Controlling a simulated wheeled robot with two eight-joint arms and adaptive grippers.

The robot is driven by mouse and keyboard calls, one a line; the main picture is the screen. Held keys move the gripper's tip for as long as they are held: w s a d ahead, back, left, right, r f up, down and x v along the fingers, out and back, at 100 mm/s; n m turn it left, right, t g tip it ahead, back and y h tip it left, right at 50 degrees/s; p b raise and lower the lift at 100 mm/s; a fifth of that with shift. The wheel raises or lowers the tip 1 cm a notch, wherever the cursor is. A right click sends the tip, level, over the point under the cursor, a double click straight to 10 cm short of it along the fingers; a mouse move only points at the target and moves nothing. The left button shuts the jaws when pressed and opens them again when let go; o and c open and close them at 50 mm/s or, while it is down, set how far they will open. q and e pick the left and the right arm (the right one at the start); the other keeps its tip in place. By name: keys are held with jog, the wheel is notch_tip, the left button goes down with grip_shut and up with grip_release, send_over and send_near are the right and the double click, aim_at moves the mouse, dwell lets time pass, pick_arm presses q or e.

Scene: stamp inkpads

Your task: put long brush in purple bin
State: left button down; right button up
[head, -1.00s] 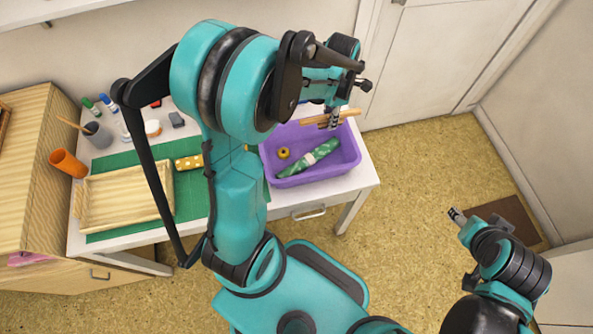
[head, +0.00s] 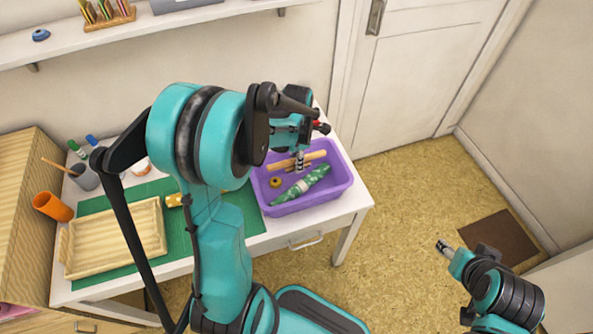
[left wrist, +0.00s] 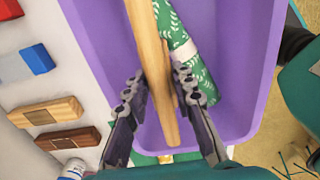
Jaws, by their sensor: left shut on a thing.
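The long brush shows as a light wooden stick (head: 315,156), also in the left wrist view (left wrist: 148,50). My left gripper (head: 300,162) is shut on it, with its fingers on both sides of the stick in the left wrist view (left wrist: 160,86). The stick is over the purple bin (head: 325,201); I cannot tell if it touches anything inside. The bin stands at the right end of the white table and fills much of the left wrist view (left wrist: 245,100). My right gripper (head: 444,248) is away over the floor at the right, too small to read.
In the bin lie a green patterned roll (head: 301,186) and a small yellow ring (head: 275,182). A wooden tray (head: 115,240), a green mat (head: 175,240) and an orange cup (head: 53,207) are to the left. Wooden-handled blocks (left wrist: 48,112) stand beside the bin.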

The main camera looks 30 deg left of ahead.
pick_arm(q)
jog(key=shift+f+b, duration=0.95)
jog(key=shift+f, duration=1.05)
jog(key=shift+f, duration=0.1)
jog(key=c, duration=1.3)
grip_release()
jog(key=shift+f, duration=0.1)
